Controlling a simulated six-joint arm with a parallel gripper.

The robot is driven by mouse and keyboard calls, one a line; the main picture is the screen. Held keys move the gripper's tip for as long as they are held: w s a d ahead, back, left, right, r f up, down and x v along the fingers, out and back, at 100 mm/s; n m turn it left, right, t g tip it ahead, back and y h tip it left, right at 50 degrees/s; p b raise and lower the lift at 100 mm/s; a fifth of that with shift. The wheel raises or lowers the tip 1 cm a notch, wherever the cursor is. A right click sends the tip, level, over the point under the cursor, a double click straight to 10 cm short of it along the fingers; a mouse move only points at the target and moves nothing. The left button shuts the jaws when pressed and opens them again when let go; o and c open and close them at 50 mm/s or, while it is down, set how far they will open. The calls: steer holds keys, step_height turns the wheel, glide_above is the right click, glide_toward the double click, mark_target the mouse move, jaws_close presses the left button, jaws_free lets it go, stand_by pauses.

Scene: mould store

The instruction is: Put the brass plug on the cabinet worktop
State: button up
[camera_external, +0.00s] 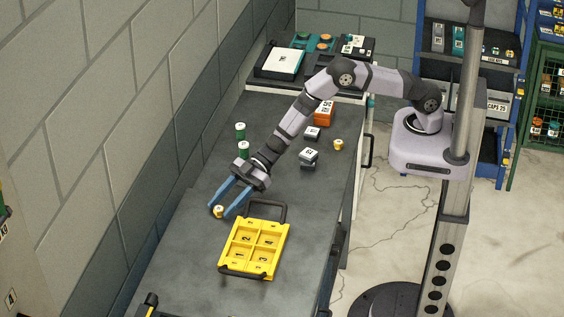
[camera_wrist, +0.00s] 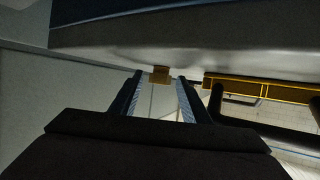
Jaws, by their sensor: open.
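A small brass plug (camera_external: 218,211) with a pale top sits on the dark grey worktop (camera_external: 200,255) near the wall. My gripper (camera_external: 221,207) is open, its two blue fingers reaching down toward this plug, with the plug at the fingertips. In the wrist view the brass plug (camera_wrist: 160,75) shows just beyond and between the tips of my open gripper (camera_wrist: 158,82); I cannot tell whether they touch it. A second, similar brass piece (camera_external: 338,144) stands farther back, near the worktop's right edge.
A yellow four-compartment tray (camera_external: 241,269) with black handles lies just right of my gripper. Green cylinders (camera_external: 240,129) stand behind it by the wall. Dark blocks with white tops (camera_external: 309,156) and an orange box (camera_external: 325,113) stand farther back.

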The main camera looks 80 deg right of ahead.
steer(key=shift+d+r, duration=0.1)
steer(key=shift+d, duration=0.1)
steer(key=b+v, duration=0.3)
steer(key=v, duration=0.8)
steer(key=shift+s+d, duration=0.2)
steer(key=shift+r, duration=0.1)
steer(key=w+d+m+t+h, duration=0.2)
steer(key=d+m+h, duration=0.3)
steer(key=d, duration=0.8)
steer(key=s+d+m+g+h, duration=0.15)
steer(key=s+d+h, duration=0.35)
steer(key=d, duration=0.5)
steer(key=s+d+m+g, duration=0.2)
steer(key=s+g, duration=0.1)
steer(key=s, duration=0.9)
steer(key=s+d+m+g+h, duration=0.1)
steer(key=s+d+m+g, duration=0.2)
steer(key=s, duration=0.9)
steer(key=shift+s+d+g+h, duration=0.25)
steer(key=shift+g+h, duration=0.05)
steer(key=shift+g, duration=0.35)
